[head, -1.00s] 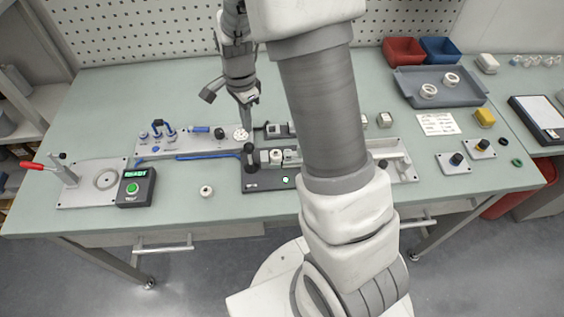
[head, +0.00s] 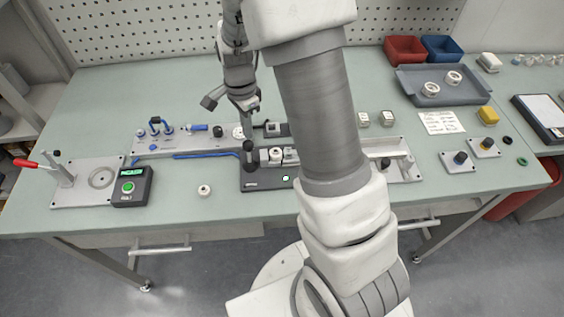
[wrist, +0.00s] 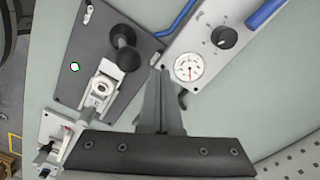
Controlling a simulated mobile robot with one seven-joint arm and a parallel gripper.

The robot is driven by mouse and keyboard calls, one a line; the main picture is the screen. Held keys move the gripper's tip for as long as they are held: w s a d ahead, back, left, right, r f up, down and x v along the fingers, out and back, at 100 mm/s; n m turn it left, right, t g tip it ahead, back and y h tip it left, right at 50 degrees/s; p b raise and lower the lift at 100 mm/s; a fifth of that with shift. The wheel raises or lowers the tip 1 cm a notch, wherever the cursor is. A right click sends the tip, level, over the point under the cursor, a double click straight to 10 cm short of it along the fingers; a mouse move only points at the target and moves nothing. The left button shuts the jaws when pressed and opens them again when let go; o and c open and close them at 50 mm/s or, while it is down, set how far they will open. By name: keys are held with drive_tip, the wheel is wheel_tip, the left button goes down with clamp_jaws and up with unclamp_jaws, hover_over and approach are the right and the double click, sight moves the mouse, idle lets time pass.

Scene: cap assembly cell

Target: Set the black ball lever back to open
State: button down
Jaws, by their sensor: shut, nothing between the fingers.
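The black ball lever (head: 248,146) stands at the left end of a dark fixture plate (head: 262,183). In the wrist view the lever (wrist: 123,37) shows as a black ball on a short arm running to a round black end, beside the light clamp block (wrist: 104,85). My gripper (head: 254,112) is behind the lever in the head view, above the back of the fixture. In the wrist view my gripper (wrist: 160,72) has its fingers together and empty, right of the lever and apart from it. Whether the lever sits at open or closed is unclear.
A grey panel (head: 172,147) with a gauge (wrist: 188,68) and a knob (wrist: 224,37) adjoins the fixture. A green-button box (head: 130,187) and red-handled clamp (head: 62,173) stand left. My arm hides part of the fixture. The bench front left of the fixture is mostly clear.

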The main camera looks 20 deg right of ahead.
sight(248, 143)
drive_tip(key=shift+s, duration=0.15)
drive_tip(key=shift+s+a+r, duration=0.15)
drive_tip(key=shift+s+a, duration=0.15)
drive_tip(key=shift+s, duration=0.45)
drive_tip(key=shift+s+a+r, duration=0.1)
drive_tip(key=shift+s+a, duration=0.15)
drive_tip(key=shift+s, duration=0.5)
drive_tip(key=shift+s+a+r+p, duration=0.1)
drive_tip(key=shift+s+a+p, duration=0.1)
drive_tip(key=shift+s+p, duration=0.35)
drive_tip(key=shift+w+d, duration=0.35)
drive_tip(key=shift+w, duration=0.5)
wheel_tip(248, 143, up, 7)
drive_tip(key=p, duration=0.5)
drive_tip(key=shift+p, duration=0.4)
